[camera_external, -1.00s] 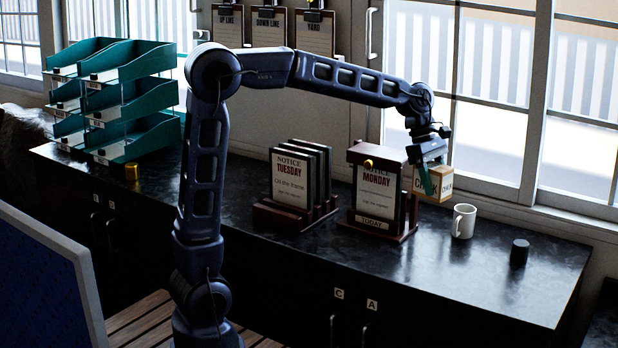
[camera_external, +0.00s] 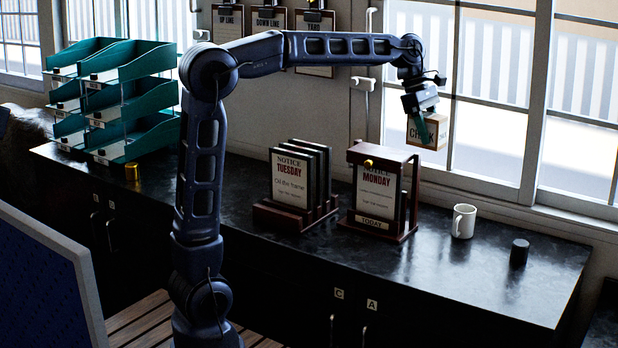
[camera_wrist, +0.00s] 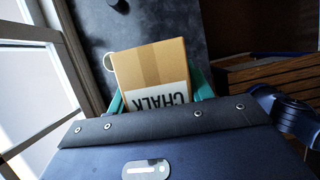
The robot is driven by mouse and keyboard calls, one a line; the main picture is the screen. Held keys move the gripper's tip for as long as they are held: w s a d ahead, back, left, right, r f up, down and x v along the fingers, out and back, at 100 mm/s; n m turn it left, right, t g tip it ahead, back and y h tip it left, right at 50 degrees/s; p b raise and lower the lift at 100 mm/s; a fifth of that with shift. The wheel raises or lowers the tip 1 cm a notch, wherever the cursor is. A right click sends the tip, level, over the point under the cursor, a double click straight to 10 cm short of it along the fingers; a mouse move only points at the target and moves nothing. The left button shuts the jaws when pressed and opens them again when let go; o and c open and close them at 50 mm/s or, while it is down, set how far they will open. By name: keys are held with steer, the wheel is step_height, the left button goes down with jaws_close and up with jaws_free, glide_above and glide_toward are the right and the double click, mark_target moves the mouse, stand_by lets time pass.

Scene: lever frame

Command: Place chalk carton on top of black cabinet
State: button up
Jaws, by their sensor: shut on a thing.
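The chalk carton (camera_external: 428,132) is a small tan cardboard box with a white label reading CHALK. It hangs in the air behind and above the dark red notice stand on the cabinet. My gripper (camera_external: 424,108) is shut on the carton from above. In the wrist view, the carton (camera_wrist: 155,75) sits between the teal fingers (camera_wrist: 202,84), its label upside down. The black cabinet (camera_external: 500,275) is long, with a dark glossy top running under the window. The carton is clear of that top.
The MONDAY notice stand (camera_external: 383,195) and the TUESDAY notice rack (camera_external: 295,188) stand on the cabinet. A white mug (camera_external: 463,221) and a dark cylinder (camera_external: 519,252) are at right. Teal trays (camera_external: 130,95) and a brass cylinder (camera_external: 132,172) are at left.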

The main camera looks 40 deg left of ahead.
steer(key=w+a+n+t, duration=0.1)
steer(key=w+a+n, duration=0.3)
steer(key=a, duration=0.7)
steer(key=w+a+n+t+y, duration=0.1)
steer(key=w+a+n, duration=0.1)
steer(key=w+a, duration=0.6)
steer(key=w+a+n+t, duration=0.1)
steer(key=w+a+n, duration=0.25)
steer(key=a, duration=0.95)
steer(key=s+a+n+t+y, duration=0.1)
steer(key=s+a+n, duration=0.15)
steer(key=a, duration=0.85)
steer(key=s+a+n+y, duration=0.1)
steer(key=a+n, duration=0.3)
steer(key=a, duration=0.7)
steer(key=s+a+n+t+y, duration=0.1)
steer(key=s+a+n, duration=0.15)
steer(key=a, duration=0.95)
steer(key=f, duration=3.1)
steer(key=shift+w+d, duration=0.2)
steer(key=shift+d, duration=0.05)
steer(key=shift+f, duration=0.15)
steer(key=o, duration=1.1)
steer(key=shift+o, duration=0.2)
